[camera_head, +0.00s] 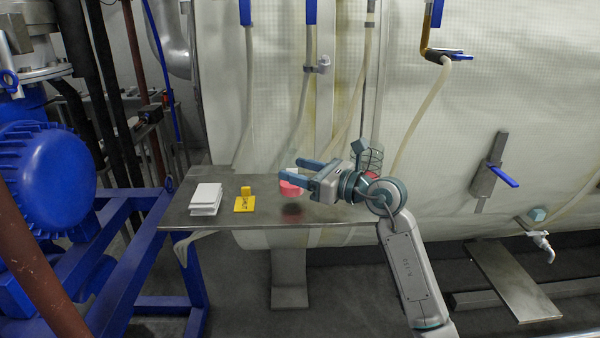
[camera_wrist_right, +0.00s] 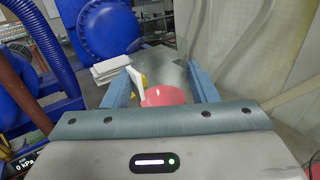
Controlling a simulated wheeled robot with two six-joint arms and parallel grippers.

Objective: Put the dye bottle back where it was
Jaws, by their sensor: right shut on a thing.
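My right gripper (camera_head: 302,178) reaches in from the right over the metal table and is shut on a pink rounded vessel (camera_head: 287,190). The vessel hangs a little above the tabletop, with a dark shadow below it. In the right wrist view the vessel (camera_wrist_right: 164,96) sits between the two blue fingers, with a white narrow piece (camera_wrist_right: 137,86) at its left side. I cannot tell for sure that it is the dye bottle. A yellow card (camera_head: 245,204) with a small yellow block (camera_head: 246,191) lies on the table to its left. My left gripper is not in view.
The metal table (camera_head: 325,214) carries a white stack (camera_head: 206,197) at its left. A wire holder (camera_head: 375,158) stands behind my right wrist. The pale insulated chamber wall (camera_head: 270,130) rises behind the table. A blue motor (camera_head: 45,180) and frame stand at the left.

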